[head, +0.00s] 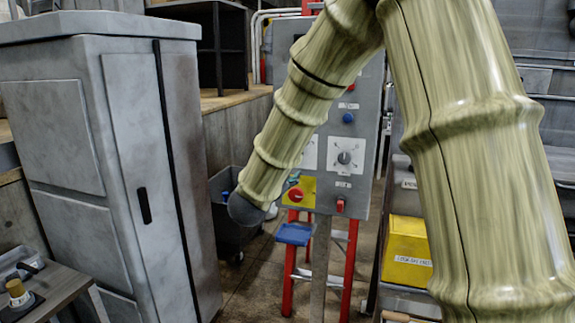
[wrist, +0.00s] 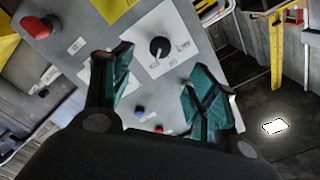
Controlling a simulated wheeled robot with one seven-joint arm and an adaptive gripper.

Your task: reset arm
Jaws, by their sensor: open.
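My gripper (wrist: 157,82) is open in the wrist view. Its two teal-padded fingers are apart with nothing held between them. Beyond the fingers is the grey control panel (head: 366,100), which fills much of the wrist view (wrist: 82,22). A black rotary dial (wrist: 159,47) on a white plate appears just past the fingertips. In the head view my arm crosses in front of the panel and its dark end sits at the panel's lower left.
The panel carries a red mushroom button (head: 295,194) on a yellow plate, a dial (head: 344,157) and a blue button (head: 348,117). A tall grey cabinet (head: 82,133) stands at left. A red ladder (head: 288,280) is behind the panel. A yellow bin (head: 406,245) is at right.

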